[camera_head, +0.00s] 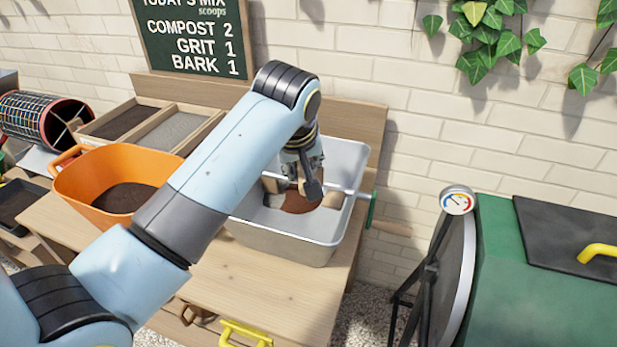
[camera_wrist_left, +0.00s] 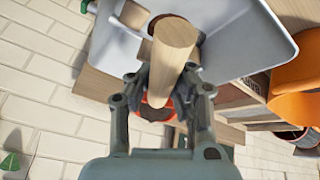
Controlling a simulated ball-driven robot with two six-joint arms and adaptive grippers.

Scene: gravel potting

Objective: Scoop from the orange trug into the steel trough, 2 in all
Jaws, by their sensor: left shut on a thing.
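My left gripper (camera_head: 303,165) is over the steel trough (camera_head: 285,247), pointing down into it. In the left wrist view its fingers (camera_wrist_left: 163,82) are shut on a thick pale wooden handle (camera_wrist_left: 176,42), apparently the scoop's. The scoop's head is not clear; an orange-red edge with dark stuff shows below the fingers. Brown material (camera_head: 298,203) lies in the trough beneath the gripper. The orange trug (camera_head: 140,158) stands to the left and holds dark compost (camera_head: 124,198). My right gripper is not in view.
A mixing shaft with wooden paddles (camera_head: 333,199) crosses the trough, with a crank handle (camera_head: 390,227) at its right. A divided wooden box (camera_head: 178,108) stands behind the trug. A green drum (camera_head: 540,260) with a gauge (camera_head: 457,201) is at right. A chalkboard (camera_head: 193,38) lists compost 2, grit 1, bark 1.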

